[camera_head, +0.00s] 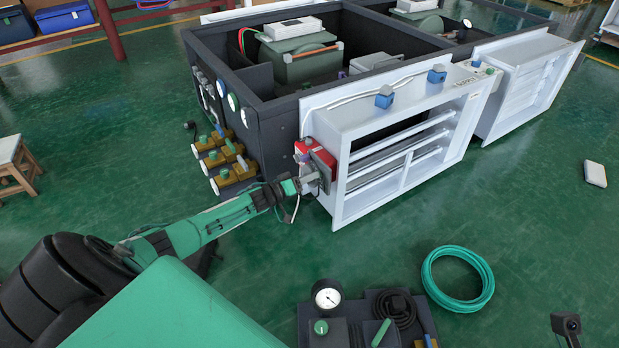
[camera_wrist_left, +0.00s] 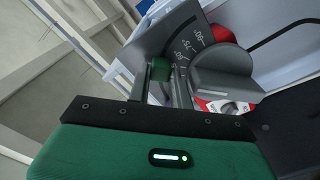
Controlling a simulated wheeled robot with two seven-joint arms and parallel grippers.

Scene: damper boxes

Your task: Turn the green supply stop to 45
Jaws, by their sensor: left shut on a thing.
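The green supply stop (camera_wrist_left: 160,69) is a small green block at the edge of a grey scale plate (camera_wrist_left: 190,45) in the left wrist view. The plate has white degree marks; their figures are slanted and hard to read. A grey knob (camera_wrist_left: 222,72) stands right of the stop. My left gripper (camera_wrist_left: 152,85) is shut on the stop. In the head view, my left gripper (camera_head: 311,181) is at the red actuator (camera_head: 303,148) on the left end of the white damper frame (camera_head: 352,145); the stop is too small to make out there. My right gripper is not in view.
Brass valves (camera_head: 222,160) with green knobs sit left of the actuator on the dark box (camera_head: 270,130). Blue knobs (camera_head: 385,96) stand on the frame's top. A coiled green hose (camera_head: 458,279) and a gauge (camera_head: 327,296) are in front. Floor is clear between.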

